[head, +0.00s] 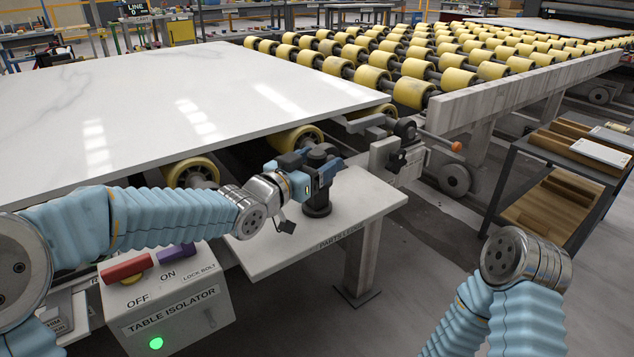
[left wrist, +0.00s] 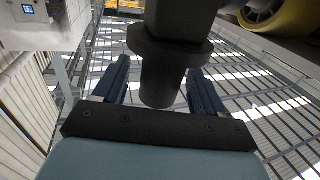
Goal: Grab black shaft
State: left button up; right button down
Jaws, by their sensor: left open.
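The black shaft (head: 317,206) stands upright on the white parts ledge (head: 352,207), with a wide flange and a round base. My left gripper (head: 316,170) is around its upper part, with its blue fingers on either side. In the left wrist view the shaft (left wrist: 161,80) and its flange show between the two open fingers (left wrist: 158,70). The jaws are not closed on it. The gripper partly hides the shaft's middle in the head view. My right arm shows at the lower right, but its gripper is out of view.
A large white stone slab (head: 190,100) lies on yellow rollers (head: 412,92) behind the ledge. A table isolator box (head: 165,305) with red and purple switches is at the lower left. A dark cart (head: 565,170) stands at the right. Open floor lies between.

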pick_arm(q)
jog(key=shift+w+d, duration=0.15)
jog(key=shift+w, duration=0.05)
grip_shut()
dwell(0.3)
